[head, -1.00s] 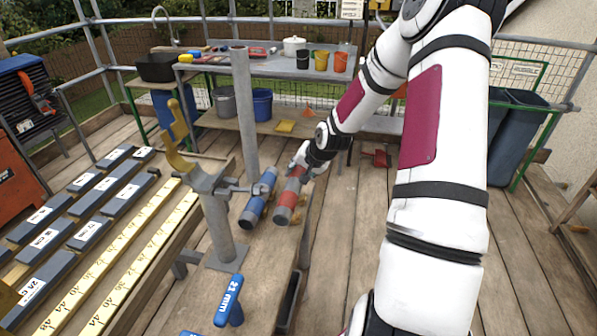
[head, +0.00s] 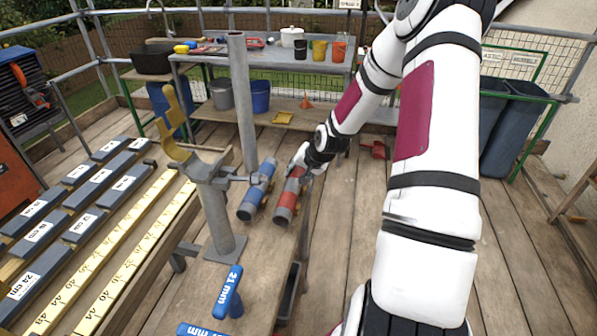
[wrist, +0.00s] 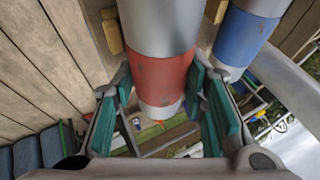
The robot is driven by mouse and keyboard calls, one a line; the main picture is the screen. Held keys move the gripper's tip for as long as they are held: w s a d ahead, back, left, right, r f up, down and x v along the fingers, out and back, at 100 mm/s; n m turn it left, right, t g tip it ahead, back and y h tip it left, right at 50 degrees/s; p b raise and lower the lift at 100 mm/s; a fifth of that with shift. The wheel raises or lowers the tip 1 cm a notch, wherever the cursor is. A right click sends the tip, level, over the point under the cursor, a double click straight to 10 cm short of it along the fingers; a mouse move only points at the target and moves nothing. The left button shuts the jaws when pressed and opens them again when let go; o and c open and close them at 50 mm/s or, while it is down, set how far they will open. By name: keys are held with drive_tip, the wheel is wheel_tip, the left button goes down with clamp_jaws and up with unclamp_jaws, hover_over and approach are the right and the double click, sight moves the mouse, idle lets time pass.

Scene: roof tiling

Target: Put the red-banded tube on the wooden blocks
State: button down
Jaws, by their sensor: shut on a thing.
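The red-banded tube (head: 289,192) is a grey tube with a red middle, to the right of a blue-banded tube (head: 258,189) over the wooden bench. My gripper (head: 304,162) is shut on its far end. In the wrist view the red band (wrist: 163,78) lies between the teal pads of my gripper (wrist: 166,106). Two small wooden blocks show there, one left of the red-banded tube (wrist: 112,31) and one between the tubes (wrist: 216,9). I cannot tell whether the red-banded tube touches anything beneath it.
A blue 21 mm piece (head: 229,290) lies on the near bench. Labelled grey bars (head: 97,185) lie at left. The deck at right is largely open.

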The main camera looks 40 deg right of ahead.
idle(0.3)
drive_tip(key=c, duration=0.9)
unclamp_jaws()
drive_tip(key=shift+s, duration=0.1)
drive_tip(key=v, duration=1.2)
